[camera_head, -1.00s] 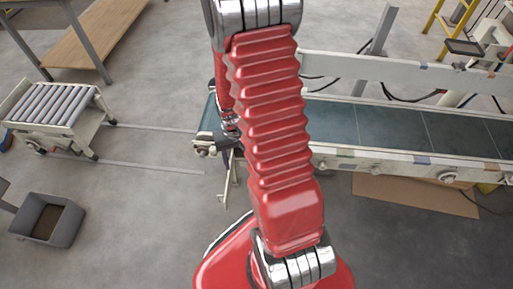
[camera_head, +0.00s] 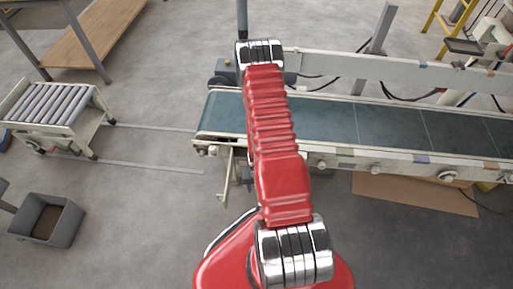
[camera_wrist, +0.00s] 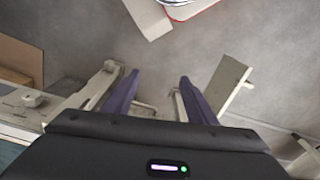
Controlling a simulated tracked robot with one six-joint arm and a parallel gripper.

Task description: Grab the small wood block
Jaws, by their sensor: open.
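I cannot make out the small wood block for certain in either view. My gripper (camera_wrist: 159,78) shows in the wrist view as two dark purple fingers spread apart, with nothing between them. Grey floor and pale conveyor frame parts lie beyond the fingers. In the head view my red arm reaches over the conveyor (camera_head: 390,125) and hides part of its left end. My gripper itself is hidden there.
A roller cart (camera_head: 55,105) stands at the left. A grey bin (camera_head: 65,228) is on the floor at lower left. A brown sheet (camera_head: 415,193) lies under the conveyor. The floor between cart and conveyor is clear.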

